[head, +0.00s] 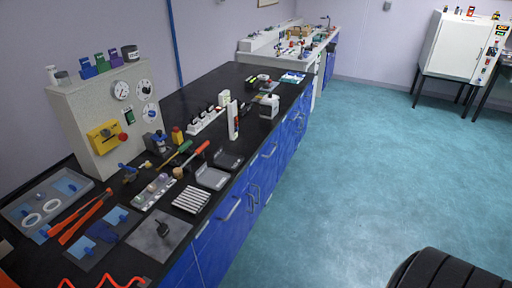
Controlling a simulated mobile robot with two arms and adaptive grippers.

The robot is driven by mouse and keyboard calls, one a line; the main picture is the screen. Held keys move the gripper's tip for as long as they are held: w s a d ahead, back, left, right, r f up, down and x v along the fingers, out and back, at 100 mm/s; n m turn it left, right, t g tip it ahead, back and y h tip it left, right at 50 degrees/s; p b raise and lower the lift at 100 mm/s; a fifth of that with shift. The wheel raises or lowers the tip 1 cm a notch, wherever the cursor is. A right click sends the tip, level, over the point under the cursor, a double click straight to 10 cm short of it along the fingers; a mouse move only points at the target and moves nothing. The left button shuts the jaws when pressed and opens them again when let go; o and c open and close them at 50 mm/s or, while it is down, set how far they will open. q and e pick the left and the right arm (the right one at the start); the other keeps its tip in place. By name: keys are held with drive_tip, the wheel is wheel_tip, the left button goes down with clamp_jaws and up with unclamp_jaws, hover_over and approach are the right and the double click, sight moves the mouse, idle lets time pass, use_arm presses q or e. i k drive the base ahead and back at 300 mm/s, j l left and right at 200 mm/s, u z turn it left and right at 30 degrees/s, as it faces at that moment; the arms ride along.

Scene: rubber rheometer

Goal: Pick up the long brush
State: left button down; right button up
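Two long-handled tools lie side by side on the black bench, to the right of the grey instrument. One has a green handle (178,152) and the other a red-orange handle (194,156). Each seems to have a tan end toward the near left. Either could be the long brush; their ends are too small to tell bristles. Neither of my grippers shows in the head view.
The grey instrument (88,110) with dials stands at the bench's left. Around the tools are a blue-handled valve-like part (133,170), a strip of small parts (155,190), a grey tray (212,176) and white rods (191,199). Red tongs (80,217) lie nearer.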

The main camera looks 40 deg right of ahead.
sight(178, 172)
drive_tip(key=z, duration=0.7)
drive_tip(key=i+l+u, duration=0.25)
drive_tip(key=u, duration=0.25)
drive_tip(key=i+l+u, duration=0.15)
drive_tip(key=l+u, duration=0.3)
drive_tip(key=j, duration=0.1)
